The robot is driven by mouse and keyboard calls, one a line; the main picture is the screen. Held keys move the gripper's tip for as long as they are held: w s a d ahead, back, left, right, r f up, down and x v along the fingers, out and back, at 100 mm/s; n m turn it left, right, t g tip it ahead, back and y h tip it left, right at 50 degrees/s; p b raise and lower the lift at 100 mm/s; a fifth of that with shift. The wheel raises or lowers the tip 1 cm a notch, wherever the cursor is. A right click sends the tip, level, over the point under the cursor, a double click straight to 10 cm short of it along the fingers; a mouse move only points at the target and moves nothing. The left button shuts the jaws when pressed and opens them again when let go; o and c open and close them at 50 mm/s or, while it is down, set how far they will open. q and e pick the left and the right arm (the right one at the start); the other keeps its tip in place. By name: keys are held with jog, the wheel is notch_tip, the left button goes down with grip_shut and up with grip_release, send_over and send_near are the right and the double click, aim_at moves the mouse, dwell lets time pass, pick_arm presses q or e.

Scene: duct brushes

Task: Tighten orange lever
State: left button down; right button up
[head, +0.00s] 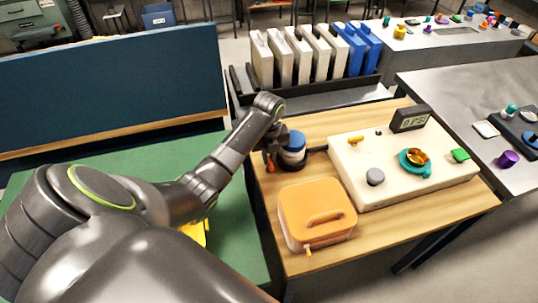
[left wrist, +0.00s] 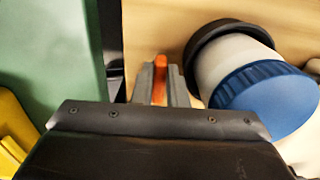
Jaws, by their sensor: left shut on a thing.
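The orange lever (left wrist: 160,78) shows as a narrow upright strip in the left wrist view, held between the fingers of my left gripper (left wrist: 162,95). In the head view the lever (head: 271,166) is a small orange bit at the left edge of the wooden table, and my left gripper (head: 271,158) is shut on it. Right beside it is a white canister with a blue cap (head: 292,150) in a dark ring; its blue cap (left wrist: 265,100) is large in the left wrist view. The lever's lower part is hidden by the gripper. My right gripper is not in view.
An orange box (head: 316,208) with a handle and a cream panel (head: 390,185) with knobs and a display stand on the wooden table (head: 275,265). A green surface (head: 235,220) lies left.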

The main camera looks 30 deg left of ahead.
pick_arm(q)
jog(key=shift+s+r+n+p, duration=0.1)
jog(key=shift+r+n+p, duration=0.1)
jog(key=shift+n+p, duration=0.7)
jog(key=n+p, duration=0.4)
jog(key=p, duration=0.1)
jog(key=n+p, duration=0.2)
jog(key=p, duration=0.1)
jog(key=shift+s+a+n, duration=0.15)
jog(key=shift+s+n, duration=0.15)
jog(key=shift+s, duration=0.05)
jog(key=n+p, duration=0.3)
jog(key=n, duration=0.1)
jog(key=shift+s, duration=0.2)
jog(key=n+p, duration=0.2)
jog(key=n, duration=0.2)
jog(key=shift+s+f+p, duration=0.15)
jog(key=shift+p, duration=0.15)
jog(key=shift+n, duration=0.5)
jog(key=c, duration=1.7)
grip_release()
